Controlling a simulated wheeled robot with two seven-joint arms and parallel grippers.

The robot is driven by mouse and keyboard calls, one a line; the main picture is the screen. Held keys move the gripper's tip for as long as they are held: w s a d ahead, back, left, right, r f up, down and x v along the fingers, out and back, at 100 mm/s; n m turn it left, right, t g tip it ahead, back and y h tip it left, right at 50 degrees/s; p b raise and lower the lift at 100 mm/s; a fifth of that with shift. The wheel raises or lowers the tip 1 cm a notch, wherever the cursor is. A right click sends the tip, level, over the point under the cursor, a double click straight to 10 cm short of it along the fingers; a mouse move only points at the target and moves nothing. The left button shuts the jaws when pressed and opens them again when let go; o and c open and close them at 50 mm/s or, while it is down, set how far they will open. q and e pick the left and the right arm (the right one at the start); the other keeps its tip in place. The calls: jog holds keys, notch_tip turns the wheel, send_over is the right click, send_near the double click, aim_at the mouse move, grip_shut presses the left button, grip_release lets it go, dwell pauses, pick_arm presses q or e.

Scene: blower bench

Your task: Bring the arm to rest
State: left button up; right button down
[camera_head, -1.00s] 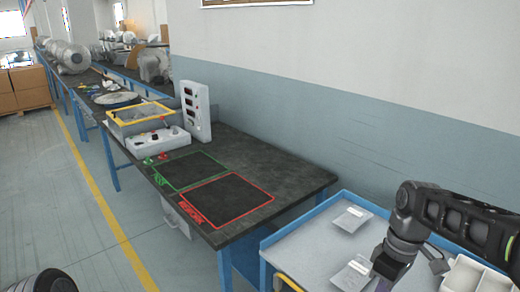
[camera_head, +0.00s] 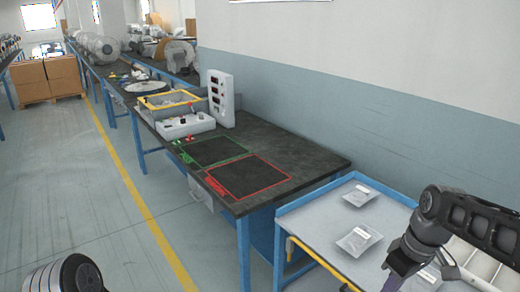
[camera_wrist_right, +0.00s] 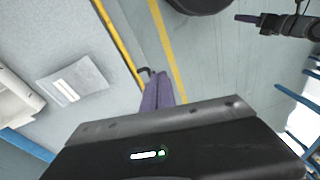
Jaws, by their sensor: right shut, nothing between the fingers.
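My right arm comes in from the right in the head view, over the near part of the grey-blue cart. My right gripper (camera_head: 391,284) hangs downward at the lower edge of that view. Its purple fingers are together and empty in the right wrist view (camera_wrist_right: 158,90). They point past the yellow handle bar of the cart, over the floor. Another purple-tipped gripper, seemingly my left gripper (camera_wrist_right: 243,18), shows small at the upper right of the wrist view; its opening cannot be made out. In the head view only a rounded part of mine shows at lower left.
The cart (camera_head: 310,225) carries flat packets (camera_head: 359,240) and a white divided bin (camera_head: 478,262). Behind it stands a dark bench (camera_head: 290,150) with green (camera_head: 215,152) and red (camera_head: 250,176) outlined areas and a grey control box (camera_head: 221,98). Open floor lies left.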

jog(key=w+a+f+m+t, duration=0.3)
jog(key=w+a+f, duration=0.2)
jog(key=w+f, duration=0.2)
jog(key=s+a+f+m+t+y, duration=0.1)
jog(key=a+f, duration=0.2)
jog(key=f, duration=0.3)
jog(key=s+a+f+m, duration=0.1)
jog(key=a+f, duration=0.2)
jog(key=f, duration=0.2)
jog(key=s+a+f+g, duration=0.1)
jog(key=s+a+f, duration=0.2)
jog(key=s+f, duration=0.3)
jog(key=s+a+f+m+g+y, duration=0.1)
jog(key=s+a+f, duration=0.3)
jog(key=s, duration=0.5)
jog(key=s+a+f+m+g, duration=0.1)
jog(key=s+a+f+g, duration=0.1)
jog(key=s+a+f, duration=0.2)
jog(key=s+f, duration=0.3)
jog(key=f, duration=0.1)
jog(key=shift+s+a, duration=0.25)
jog(key=shift+s, duration=0.1)
jog(key=shift+w, duration=0.1)
